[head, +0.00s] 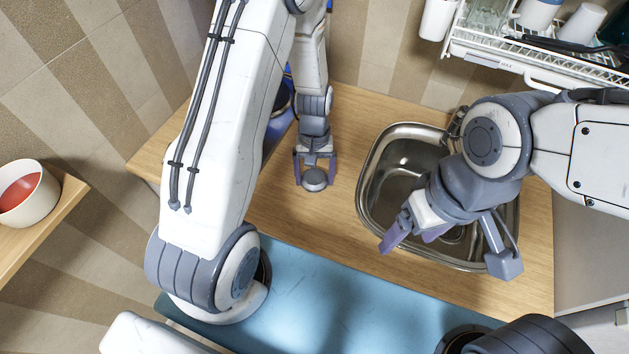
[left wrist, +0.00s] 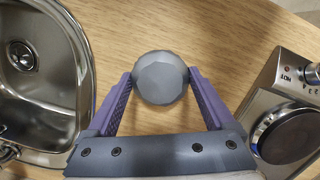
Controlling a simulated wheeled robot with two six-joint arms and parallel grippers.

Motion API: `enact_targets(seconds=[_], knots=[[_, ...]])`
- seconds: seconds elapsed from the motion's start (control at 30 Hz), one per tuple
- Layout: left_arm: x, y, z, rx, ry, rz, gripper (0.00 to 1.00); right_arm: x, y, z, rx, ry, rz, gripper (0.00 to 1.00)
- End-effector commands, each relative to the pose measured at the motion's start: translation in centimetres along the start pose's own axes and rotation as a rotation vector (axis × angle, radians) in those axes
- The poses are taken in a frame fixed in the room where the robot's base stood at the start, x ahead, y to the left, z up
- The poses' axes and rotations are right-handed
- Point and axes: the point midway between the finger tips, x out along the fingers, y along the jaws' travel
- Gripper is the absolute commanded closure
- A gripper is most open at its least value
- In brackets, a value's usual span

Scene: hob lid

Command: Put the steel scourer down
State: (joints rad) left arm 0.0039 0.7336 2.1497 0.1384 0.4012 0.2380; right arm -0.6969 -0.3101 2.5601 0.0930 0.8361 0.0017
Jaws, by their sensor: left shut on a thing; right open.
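The steel scourer (head: 315,180) is a grey, faceted round lump. It is between the fingers of my left gripper (head: 315,170), over the wooden worktop (head: 345,130) left of the sink. In the left wrist view the scourer (left wrist: 161,78) sits between the two purple fingertips of the left gripper (left wrist: 161,92), which touch its sides. I cannot tell whether it rests on the wood or is held just above it. My right gripper (head: 415,238) is open and empty over the sink's near part.
The steel sink (head: 372,170) is right of the scourer; it also shows in the left wrist view (left wrist: 62,100). A hob with a knob (left wrist: 290,115) stands on the other side. A dish rack (head: 500,50) hangs at the back right. A white bowl (head: 28,192) is on the left shelf.

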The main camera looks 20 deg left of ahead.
Motion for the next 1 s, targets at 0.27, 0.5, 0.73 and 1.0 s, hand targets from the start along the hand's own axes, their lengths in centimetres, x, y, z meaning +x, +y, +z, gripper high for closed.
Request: enact_targets(seconds=[0.27,0.5,0.73,1.0], knots=[[3.3,-0.1,-0.4,-0.003,-0.003,-0.001,0.57,-1.2,-0.1,-0.1,-0.002,0.0,0.0,0.22],[3.6,-0.1,-0.5,-0.002,-0.001,0.0,0.57,-1.1,-0.1,-0.1,-0.002,0.0,0.0,0.22],[4.0,-0.1,-0.5,-0.003,-0.001,0.0,0.01,-0.9,-0.1,-0.1,-0.002,0.0,0.0,0.22],[3.8,-0.1,-0.5,-0.003,-0.001,0.0,0.0,-1.0,-0.1,-0.1,-0.002,0.0,0.0,0.22]])
